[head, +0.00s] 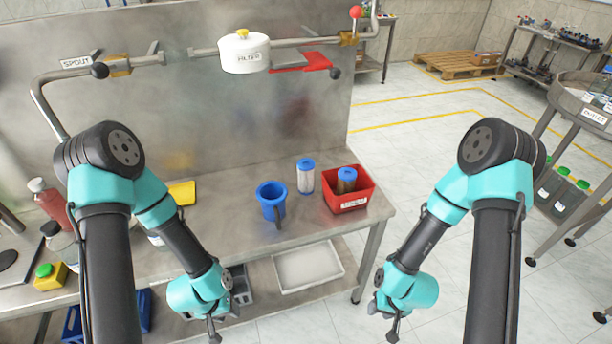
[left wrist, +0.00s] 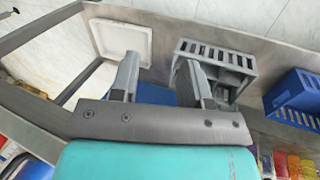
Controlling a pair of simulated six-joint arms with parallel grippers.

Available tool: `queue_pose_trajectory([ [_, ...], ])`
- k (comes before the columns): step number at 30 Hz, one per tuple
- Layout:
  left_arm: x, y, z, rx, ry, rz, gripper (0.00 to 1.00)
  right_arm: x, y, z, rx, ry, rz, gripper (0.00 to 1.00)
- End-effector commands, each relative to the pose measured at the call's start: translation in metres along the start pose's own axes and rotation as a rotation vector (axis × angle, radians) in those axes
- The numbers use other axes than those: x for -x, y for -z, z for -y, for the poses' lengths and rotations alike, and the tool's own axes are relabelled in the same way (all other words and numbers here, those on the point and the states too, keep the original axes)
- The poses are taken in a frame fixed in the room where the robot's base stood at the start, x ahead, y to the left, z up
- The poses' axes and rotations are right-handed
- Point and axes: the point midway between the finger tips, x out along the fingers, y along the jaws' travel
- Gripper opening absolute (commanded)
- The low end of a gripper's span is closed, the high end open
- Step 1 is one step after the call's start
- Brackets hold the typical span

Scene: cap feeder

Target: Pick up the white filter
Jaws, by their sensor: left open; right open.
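A white filter (head: 305,177) with a blue-grey top stands upright on the steel bench, between a blue cup and a red bin. A second filter cartridge (head: 346,180), browner with a blue top, stands inside the red bin (head: 348,199). A white housing labelled FILTER (head: 244,52) hangs on the pipe above. My left gripper (head: 213,330) is low in front of the bench, empty and open; its parted fingers show in the left wrist view (left wrist: 157,80). My right gripper (head: 393,325) is low to the right of the bench and away from the filter; its fingers show small.
The blue cup (head: 271,200) with a handle stands left of the white filter. A yellow item (head: 182,193) and bottles are at the bench's left. Below, a shelf holds a white tray (head: 308,268) and a grey crate (left wrist: 218,68). Bench surface before the filter is clear.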

Motion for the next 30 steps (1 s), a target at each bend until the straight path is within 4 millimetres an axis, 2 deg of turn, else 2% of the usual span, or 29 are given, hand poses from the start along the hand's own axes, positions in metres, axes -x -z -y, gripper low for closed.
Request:
queue_pose_trajectory([
  [4, 0.0, 0.0001, 0.0, 0.0, 0.0, 0.0, 0.44, 0.0, 0.0, 0.0, 0.0, 0.0, 0.0, 0.43],
  [20, 0.0, 0.0, 0.0, 0.0, 0.0, 0.0, 0.94, 0.0, 0.0, 0.0, 0.0, 0.0, 0.0, 0.43],
  [30, 0.0031, 0.0028, -0.0019, -0.037, -0.001, 0.013, 0.94, 0.0, 0.0, 0.0, 0.0, 0.0, 0.0, 0.43],
])
